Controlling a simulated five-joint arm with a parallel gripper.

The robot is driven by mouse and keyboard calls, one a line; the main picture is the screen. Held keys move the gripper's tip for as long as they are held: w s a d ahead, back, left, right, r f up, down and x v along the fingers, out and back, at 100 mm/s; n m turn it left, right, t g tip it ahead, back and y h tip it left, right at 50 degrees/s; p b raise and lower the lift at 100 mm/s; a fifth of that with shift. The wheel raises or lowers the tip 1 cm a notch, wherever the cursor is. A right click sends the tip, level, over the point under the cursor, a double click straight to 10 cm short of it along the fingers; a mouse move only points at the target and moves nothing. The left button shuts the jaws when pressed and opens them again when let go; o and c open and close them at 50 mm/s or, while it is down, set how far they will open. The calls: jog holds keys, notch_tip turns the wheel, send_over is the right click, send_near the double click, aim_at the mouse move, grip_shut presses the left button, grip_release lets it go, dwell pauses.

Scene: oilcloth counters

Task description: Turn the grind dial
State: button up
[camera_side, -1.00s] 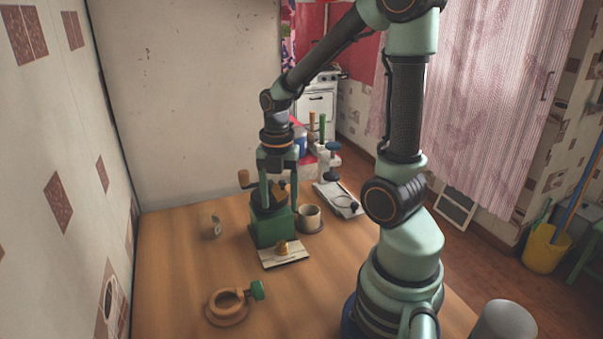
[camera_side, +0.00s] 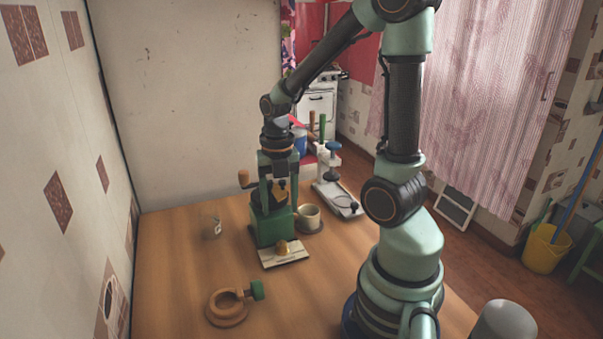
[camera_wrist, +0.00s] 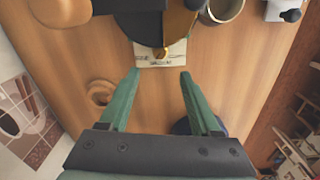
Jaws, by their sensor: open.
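A green coffee grinder (camera_side: 271,227) stands on the wooden counter, with a wooden crank knob (camera_side: 244,179) out to its left. At its front, a brass-coloured knob (camera_side: 282,247) sits on a pale plate (camera_side: 286,260); it looks like the grind dial. In the wrist view the knob (camera_wrist: 160,53) and the plate's dark marks show just beyond the fingertips, roughly midway between them. My gripper (camera_side: 279,198) is open and empty, pointing down over the grinder in the side view. It also shows in the wrist view (camera_wrist: 159,76). The gap between fingertips and knob is hard to judge.
A cup (camera_side: 309,216) on a saucer stands right of the grinder. A wooden ring holder (camera_side: 227,309) lies in front. Counter is clear between these.

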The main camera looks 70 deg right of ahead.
aim_at(281, 243)
notch_tip(281, 243, down, 11)
jog(key=shift+r, duration=0.2)
dwell(0.3)
grip_shut()
